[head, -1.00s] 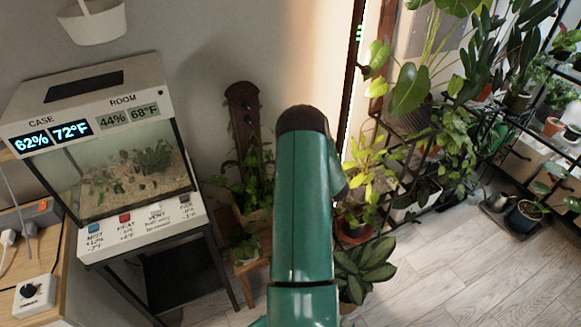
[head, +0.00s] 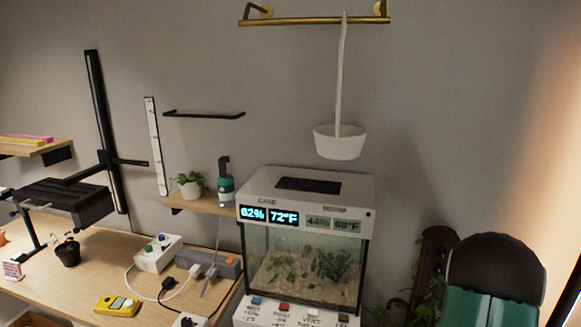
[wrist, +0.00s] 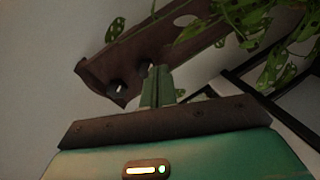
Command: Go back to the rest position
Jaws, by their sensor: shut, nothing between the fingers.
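My gripper (wrist: 157,80) shows in the wrist view as narrow green fingers held together, with nothing between them. Just beyond them is a brown wooden board (wrist: 150,50) with dark pegs and a round hole, and leaves hang around it. I cannot tell whether the fingers touch the board. In the head view my green arm with its dark cap stands at the lower right. My gripper is out of sight there.
A glass terrarium (head: 300,270) with lit displays stands right of centre. A white hanging pot (head: 338,142) hangs above it from a brass rail (head: 315,21). A wooden desk (head: 100,265) with a power strip (head: 208,264) and yellow meter (head: 117,305) is at left. The brown board (head: 432,262) stands beside my arm.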

